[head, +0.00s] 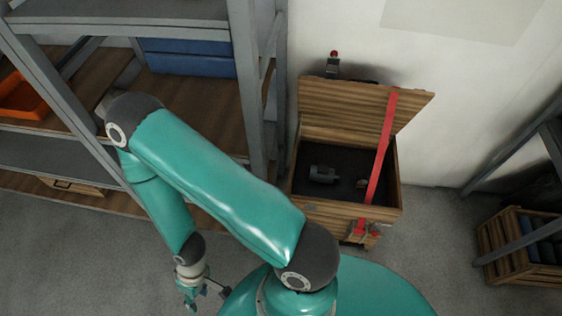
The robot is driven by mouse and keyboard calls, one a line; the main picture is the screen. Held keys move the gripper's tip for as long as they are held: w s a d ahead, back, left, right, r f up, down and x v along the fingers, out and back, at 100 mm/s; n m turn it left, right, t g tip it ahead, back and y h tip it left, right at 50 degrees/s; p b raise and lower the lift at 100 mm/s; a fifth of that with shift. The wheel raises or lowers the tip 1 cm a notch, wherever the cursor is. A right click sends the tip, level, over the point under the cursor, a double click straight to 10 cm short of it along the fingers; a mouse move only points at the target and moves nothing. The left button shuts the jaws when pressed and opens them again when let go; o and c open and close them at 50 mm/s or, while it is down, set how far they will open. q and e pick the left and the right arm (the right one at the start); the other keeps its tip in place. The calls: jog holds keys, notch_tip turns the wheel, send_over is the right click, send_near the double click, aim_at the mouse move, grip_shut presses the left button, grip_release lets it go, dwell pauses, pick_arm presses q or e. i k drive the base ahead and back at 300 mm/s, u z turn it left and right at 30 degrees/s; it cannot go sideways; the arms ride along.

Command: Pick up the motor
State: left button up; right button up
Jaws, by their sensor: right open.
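A small grey cylindrical thing that looks like the motor (322,174) lies on the dark floor of an open wooden crate (345,212), left of the middle. The crate's lid (345,103) stands raised at the back. A red strap (381,150) runs from the lid down across the crate's right part. My right gripper (198,296) is at the bottom left, low over the grey floor, open and well apart from the crate. Its tips are partly cut off by the picture edge. My left gripper is not in view.
A grey metal shelf rack (262,90) with wooden boards stands at the left, holding blue boxes (188,57) and an orange bin (22,98). A small pale thing (361,183) lies beside the strap inside the crate. Another wooden crate (515,250) stands at the right.

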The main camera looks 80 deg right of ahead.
aim_at(321, 174)
jog(key=u, duration=0.45)
jog(key=k, duration=0.95)
jog(key=u, duration=0.65)
jog(key=i, duration=0.1)
jog(key=z, duration=2.4)
jog(key=i, duration=0.65)
jog(key=u, duration=0.2)
jog(key=k, duration=0.9)
jog(key=z, duration=0.2)
jog(key=i, duration=0.6)
